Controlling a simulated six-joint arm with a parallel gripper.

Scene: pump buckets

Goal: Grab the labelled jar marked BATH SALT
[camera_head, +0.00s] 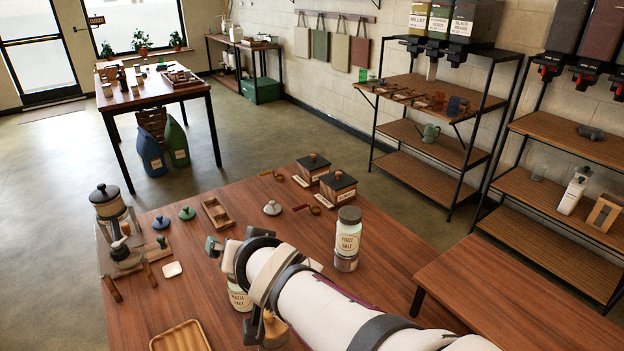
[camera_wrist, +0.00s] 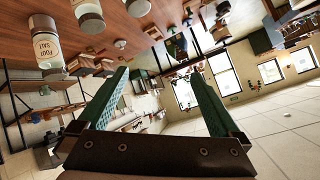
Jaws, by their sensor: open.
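A jar with a cream label (camera_head: 239,299) stands on the near table, partly hidden by my arm; its label ends in SALT and seems to read BATH SALT, though its first word is hard to read. A second jar, labelled FOOT SALT (camera_head: 347,238), has a dark lid and stands to the right of my arm. The wrist view shows the FOOT SALT jar (camera_wrist: 46,45) and another jar (camera_wrist: 88,16) whose label I cannot read. My gripper (camera_wrist: 157,72) is open and empty, its green fingers wide apart. In the head view, my arm hides most of it.
On the near table (camera_head: 390,255) are a wooden tray (camera_head: 180,338), a lidded glass canister (camera_head: 108,207), a small divided tray (camera_head: 216,214) and two dark-lidded boxes (camera_head: 337,187). A grey-knobbed lid (camera_head: 272,208) lies mid-table. Shelves stand at the right.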

